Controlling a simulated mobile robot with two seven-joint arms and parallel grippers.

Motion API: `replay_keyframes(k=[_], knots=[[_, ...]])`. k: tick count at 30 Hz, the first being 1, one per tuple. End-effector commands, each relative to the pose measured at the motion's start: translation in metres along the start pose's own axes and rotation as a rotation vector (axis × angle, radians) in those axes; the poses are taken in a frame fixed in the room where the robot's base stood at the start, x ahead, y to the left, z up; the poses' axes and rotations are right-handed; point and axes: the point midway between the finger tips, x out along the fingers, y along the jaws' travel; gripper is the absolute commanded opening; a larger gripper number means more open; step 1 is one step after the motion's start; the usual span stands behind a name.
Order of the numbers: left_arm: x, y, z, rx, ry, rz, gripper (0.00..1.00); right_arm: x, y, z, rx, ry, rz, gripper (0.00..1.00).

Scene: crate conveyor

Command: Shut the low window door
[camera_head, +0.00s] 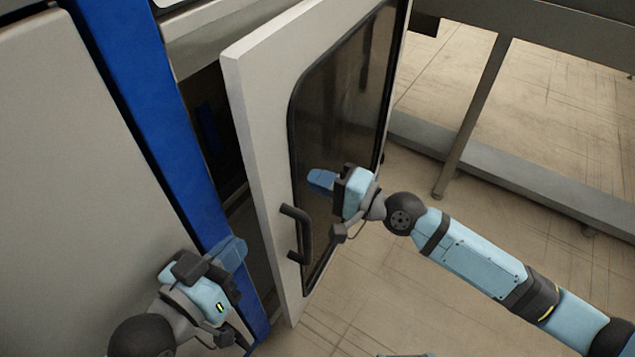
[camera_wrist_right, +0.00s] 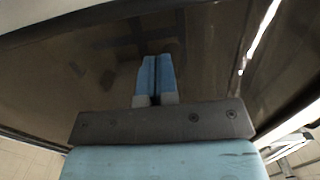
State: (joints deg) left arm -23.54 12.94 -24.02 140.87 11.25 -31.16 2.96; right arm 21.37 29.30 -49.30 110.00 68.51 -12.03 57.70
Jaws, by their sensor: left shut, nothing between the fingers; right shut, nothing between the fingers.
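The low window door (camera_head: 260,120) is a white panel with a dark window (camera_head: 345,90) and a black handle (camera_head: 297,232) near its lower left edge. It stands ajar, with a dark gap between its left edge and the blue frame post. My right gripper (camera_head: 318,181) is shut and empty, its fingertips at or close in front of the window; I cannot tell if they touch. In the right wrist view its closed blue fingers (camera_wrist_right: 155,78) point at the dark glass (camera_wrist_right: 75,75). My left gripper (camera_head: 236,250) is shut and empty beside the blue post, left of the handle.
The blue post (camera_head: 150,110) runs down beside a grey panel (camera_head: 60,150) on the left. A grey beam (camera_head: 520,180) and a leg (camera_head: 475,110) stand at the right. Bare tiled floor (camera_head: 420,300) lies below the door and right arm.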

Motion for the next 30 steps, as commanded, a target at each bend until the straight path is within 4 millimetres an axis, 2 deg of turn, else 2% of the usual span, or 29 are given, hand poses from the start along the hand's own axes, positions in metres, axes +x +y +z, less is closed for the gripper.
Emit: replay_keyframes(k=[17, 20, 27, 30], knots=[[0.001, 0.000, -0.003, -0.003, 0.005, 0.001, 0.00, 0.003, -0.001, -0.002, 0.000, -0.001, -0.001, 0.00], [0.000, 0.001, -0.004, -0.005, 0.006, 0.000, 0.00, 0.018, -0.001, -0.003, 0.001, 0.000, -0.003, 0.00], [-0.002, 0.003, -0.007, -0.009, 0.022, -0.004, 0.00, 0.068, -0.001, -0.005, 0.001, 0.000, -0.003, 0.00], [-0.001, 0.002, -0.007, -0.008, 0.028, -0.005, 0.00, 0.079, -0.002, -0.005, -0.001, 0.000, -0.003, 0.00]])
